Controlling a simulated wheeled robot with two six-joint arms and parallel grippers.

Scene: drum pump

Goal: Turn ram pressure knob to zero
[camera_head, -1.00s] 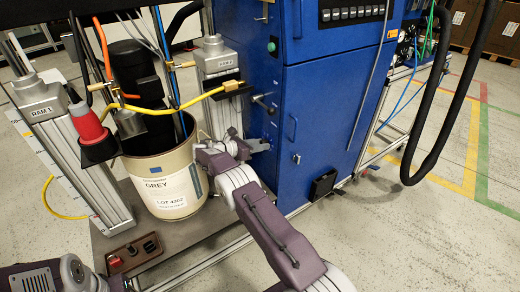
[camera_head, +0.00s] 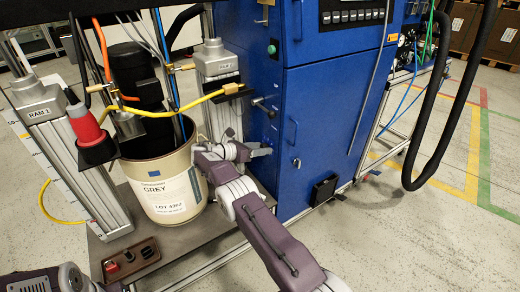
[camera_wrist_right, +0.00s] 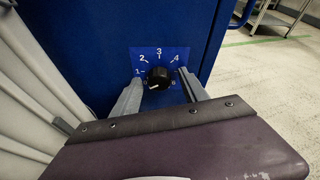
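The ram pressure knob (camera_wrist_right: 158,77) is a round black knob on a blue dial plate (camera_wrist_right: 138,57) with white numbers, on the side of the blue cabinet. A white mark on the knob points to the lower left, below the 1. My right gripper (camera_wrist_right: 160,86) has one finger on each side of the knob, with gaps visible, so it looks open around it. In the head view my right gripper (camera_head: 258,151) reaches the cabinet's left side; the knob is hidden or too small to make out there. My left arm shows at the bottom left, but its gripper is out of view.
The RAM 1 column (camera_head: 75,140) and a red button (camera_head: 85,125) are at the left. A lever (camera_head: 264,102) sticks out above my right gripper. A control box (camera_head: 130,258) sits low on the base.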

